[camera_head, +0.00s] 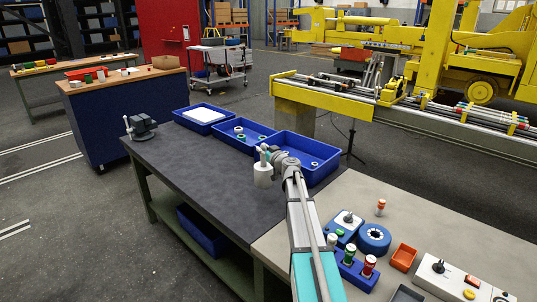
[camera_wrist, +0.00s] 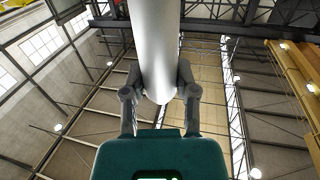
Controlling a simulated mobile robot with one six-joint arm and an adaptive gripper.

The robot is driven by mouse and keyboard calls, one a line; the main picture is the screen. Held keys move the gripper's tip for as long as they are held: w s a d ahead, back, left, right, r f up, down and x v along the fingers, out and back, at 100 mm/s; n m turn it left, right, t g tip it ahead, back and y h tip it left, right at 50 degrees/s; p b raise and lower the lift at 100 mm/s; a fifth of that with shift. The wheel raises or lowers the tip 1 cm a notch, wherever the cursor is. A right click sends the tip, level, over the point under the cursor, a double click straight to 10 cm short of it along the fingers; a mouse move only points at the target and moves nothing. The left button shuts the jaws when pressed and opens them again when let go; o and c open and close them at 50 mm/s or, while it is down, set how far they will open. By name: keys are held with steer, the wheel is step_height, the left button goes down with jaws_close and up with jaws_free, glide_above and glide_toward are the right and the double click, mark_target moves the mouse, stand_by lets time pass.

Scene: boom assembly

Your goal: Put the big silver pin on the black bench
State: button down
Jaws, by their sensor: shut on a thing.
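The big silver pin (camera_head: 263,175) is a pale, thick cylinder held upright at the end of my arm, over the right part of the black bench (camera_head: 195,165). I cannot tell whether its lower end touches the bench top. In the wrist view the pin (camera_wrist: 158,45) is a smooth silver cylinder between the two grey fingers. My gripper (camera_head: 271,157) is shut on it; it also shows in the wrist view (camera_wrist: 160,92). The finger contact is partly hidden in the head view.
Blue trays (camera_head: 240,133) with small rings and a white block line the bench's back edge. A vise (camera_head: 139,127) stands at its left corner. The bench's left and middle are bare.

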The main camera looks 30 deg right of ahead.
mark_target(258, 163)
steer(key=shift+w+a+f+b, duration=0.15)
steer(key=shift+w+f+b, duration=0.8)
steer(key=shift+f, duration=0.25)
steer(key=shift+w+a+f+b, duration=0.1)
steer(key=shift+w+f+b, duration=0.75)
steer(key=shift+f+b, duration=0.25)
steer(key=shift+f, duration=0.15)
steer(key=shift+w+f+b, duration=0.2)
steer(key=shift+f+b, duration=0.75)
steer(key=shift+b, duration=0.05)
steer(key=shift+w+f+b, duration=0.2)
steer(key=shift+f+b, duration=0.75)
steer(key=shift+f, duration=0.1)
steer(key=shift+c, duration=2)
jaws_free()
steer(key=s, duration=0.8)
steer(key=s+d, duration=0.1)
steer(key=s, duration=0.3)
steer(key=shift+d, duration=0.1)
